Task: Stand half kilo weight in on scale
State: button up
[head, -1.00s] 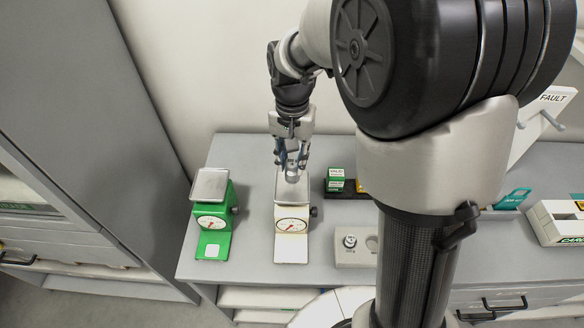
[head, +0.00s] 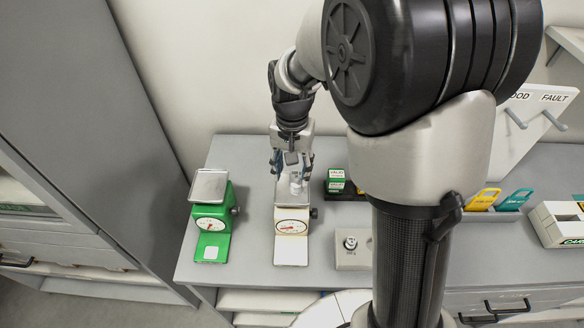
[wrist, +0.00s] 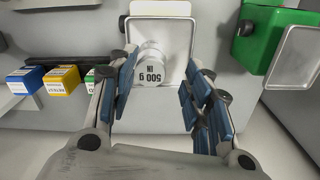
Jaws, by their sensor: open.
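The half kilo weight (head: 296,186) is a small pale metal cylinder on the tray of the white scale (head: 291,250). My gripper (head: 292,168) is open above the pan. Its blue-padded fingers are on both sides of the weight, the left finger closer in the wrist view, with a clear gap on the right.
A green scale (head: 211,222) with an empty pan stands to the left. A grey block (head: 353,260) holding another metal weight is at front right. Small labelled boxes (head: 336,180) stand behind it. A board with "FAULT" (head: 545,100) and pegs is farther right.

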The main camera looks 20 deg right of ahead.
aim_at(292, 174)
notch_tip(292, 174, up, 11)
jog(key=p, duration=0.3)
jog(key=s+r+n+t, duration=0.2)
jog(key=s+r+n, duration=0.1)
jog(key=s, duration=0.7)
jog(key=s+r+n+t, duration=0.2)
jog(key=s+n, duration=0.1)
jog(key=s, duration=0.8)
jog(key=shift+s+r+t, duration=0.15)
jog(key=shift+r+t, duration=0.15)
jog(key=shift+r, duration=0.1)
